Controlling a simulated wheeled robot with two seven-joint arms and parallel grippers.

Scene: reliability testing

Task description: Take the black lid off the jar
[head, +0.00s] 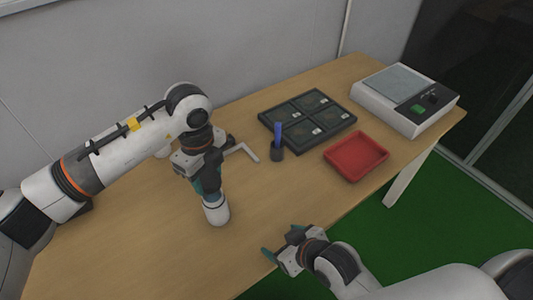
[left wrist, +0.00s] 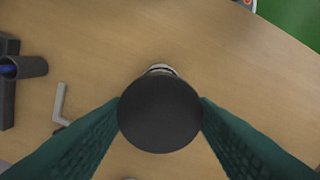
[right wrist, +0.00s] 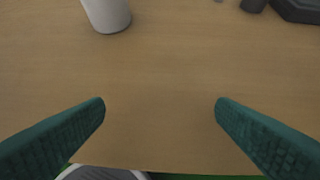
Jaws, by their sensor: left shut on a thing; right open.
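The white jar (head: 217,213) stands upright on the table below my left gripper (head: 209,194). The round black lid (left wrist: 160,112) fills the middle of the left wrist view, between the two teal fingers, which touch it on both sides. A sliver of the jar (left wrist: 160,68) shows just past the lid's edge. Whether the lid still sits on the jar or is slightly raised cannot be told. My right gripper (head: 280,252) is open and empty by the table's front edge. The jar's lower part (right wrist: 107,12) shows at the top of the right wrist view.
An L-shaped light grey piece (head: 243,151) lies behind the jar. A dark cup with a blue item (head: 277,153), a dark compartment tray (head: 308,118), a red tray (head: 356,155) and a white device (head: 407,98) stand to the right. The table's front left is clear.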

